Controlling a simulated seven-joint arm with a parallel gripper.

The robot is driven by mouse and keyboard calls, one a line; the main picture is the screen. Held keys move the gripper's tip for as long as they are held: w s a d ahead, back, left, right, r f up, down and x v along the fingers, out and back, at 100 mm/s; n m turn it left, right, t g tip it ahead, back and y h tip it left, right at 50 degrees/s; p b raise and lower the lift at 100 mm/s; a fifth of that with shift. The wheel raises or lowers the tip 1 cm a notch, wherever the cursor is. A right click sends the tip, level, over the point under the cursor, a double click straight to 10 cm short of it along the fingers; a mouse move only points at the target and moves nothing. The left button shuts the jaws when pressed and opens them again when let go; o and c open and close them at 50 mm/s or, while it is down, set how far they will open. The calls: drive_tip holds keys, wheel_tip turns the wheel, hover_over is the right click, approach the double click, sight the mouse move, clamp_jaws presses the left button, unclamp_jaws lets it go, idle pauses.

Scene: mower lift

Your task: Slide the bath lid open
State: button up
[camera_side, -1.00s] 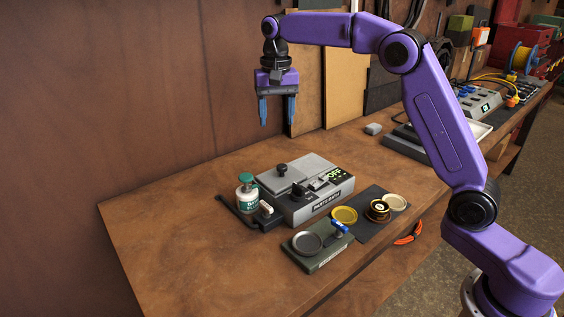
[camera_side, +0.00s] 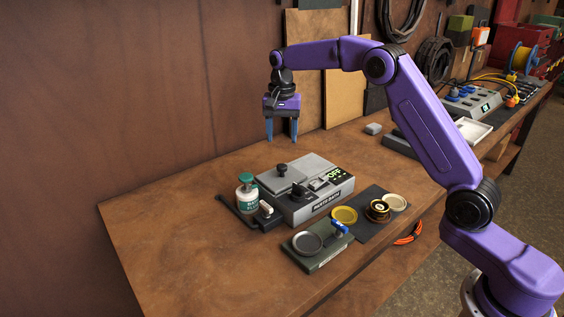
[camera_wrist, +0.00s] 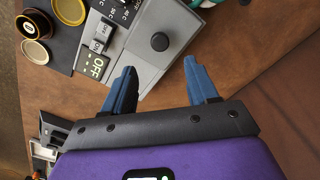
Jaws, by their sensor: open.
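The grey parts bath (camera_side: 318,200) stands on the bench with its display reading OFF. Its flat grey lid (camera_side: 286,180) lies on top and carries a round dark knob (camera_side: 282,169). In the wrist view the knob (camera_wrist: 160,41) stands on the lid (camera_wrist: 148,62), beyond and between my fingertips. My gripper (camera_side: 281,138) hangs above the back of the bath, fingers pointing down, open and empty. It also shows in the wrist view (camera_wrist: 160,74), with its blue fingers apart and not touching the knob.
A white and green bottle (camera_side: 247,192) stands left of the bath. In front are a green block with a round dish (camera_side: 307,243) and a dark mat (camera_side: 375,229) bearing a yellow ring (camera_side: 344,215) and lids. The bench at left is clear.

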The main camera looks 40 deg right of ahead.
sight(282, 166)
wheel_tip(282, 166, down, 9)
drive_tip(key=shift+f, duration=0.2)
idle(0.3)
